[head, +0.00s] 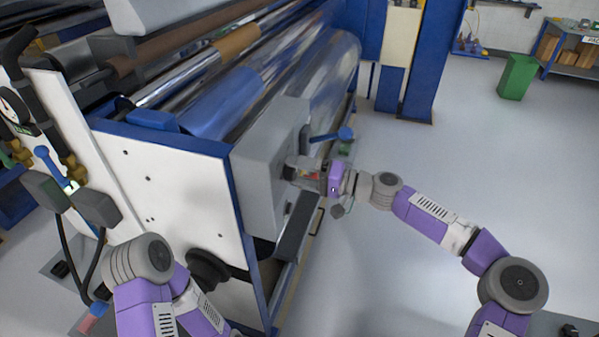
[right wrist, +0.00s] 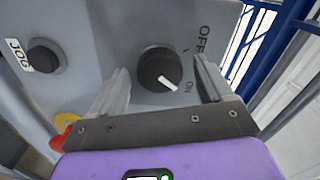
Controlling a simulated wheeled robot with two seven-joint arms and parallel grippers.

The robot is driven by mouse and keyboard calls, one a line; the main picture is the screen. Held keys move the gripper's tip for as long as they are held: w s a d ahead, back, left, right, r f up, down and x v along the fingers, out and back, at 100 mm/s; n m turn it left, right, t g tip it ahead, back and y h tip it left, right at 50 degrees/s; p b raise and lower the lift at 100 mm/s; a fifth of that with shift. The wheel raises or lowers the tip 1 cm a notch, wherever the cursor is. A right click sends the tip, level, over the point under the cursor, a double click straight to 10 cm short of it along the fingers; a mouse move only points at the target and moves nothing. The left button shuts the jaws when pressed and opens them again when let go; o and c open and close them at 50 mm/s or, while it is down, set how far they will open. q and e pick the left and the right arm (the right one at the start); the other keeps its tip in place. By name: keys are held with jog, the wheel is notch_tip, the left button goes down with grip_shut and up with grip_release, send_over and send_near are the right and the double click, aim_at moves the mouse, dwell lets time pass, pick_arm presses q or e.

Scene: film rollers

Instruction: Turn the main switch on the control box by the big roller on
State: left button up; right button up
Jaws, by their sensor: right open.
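The grey control box (head: 270,135) stands at the end of the big roller (head: 335,75). Its black main switch (right wrist: 158,68) shows in the right wrist view, between the OFF and ON labels. The switch's white mark is at its lower right, near ON. My right gripper (head: 305,168) is at the box's right face. In the right wrist view the gripper (right wrist: 160,65) is open, with a finger on each side of the switch. I cannot tell whether either finger touches it. In the head view the switch is hidden. My left arm shows at lower left, but its gripper is not visible.
A black JOG button (right wrist: 44,56) is left of the switch, and a red button with a yellow surround (right wrist: 64,128) is lower left. Open floor (head: 430,140) lies to the right, with a green bin (head: 517,77) behind.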

jog(key=v, duration=0.7)
jog(key=shift+d, duration=0.2)
jog(key=s+a+f+m+g+h, duration=0.1)
jog(key=s+a+f+h, duration=0.2)
jog(key=f, duration=0.7)
jog(key=s+a+f+g+h, duration=0.15)
jog(key=s+f, duration=0.35)
jog(key=f, duration=0.6)
jog(key=s+a+f+m+g+h, duration=0.1)
jog(key=s+a+f+h, duration=0.25)
jog(key=f, duration=0.65)
jog(key=s+d+f+h, duration=0.2)
jog(key=s+d+f, duration=0.3)
jog(key=s+f, duration=0.2)
jog(key=s+d+f+g+h, duration=0.1)
jog(key=s+d+f+h, duration=0.2)
jog(key=s, duration=0.7)
notch_tip(320, 180, down, 4)
jog(key=shift+d+r, duration=0.1)
jog(key=shift+d, duration=1.1)
jog(key=shift+g, duration=0.25)
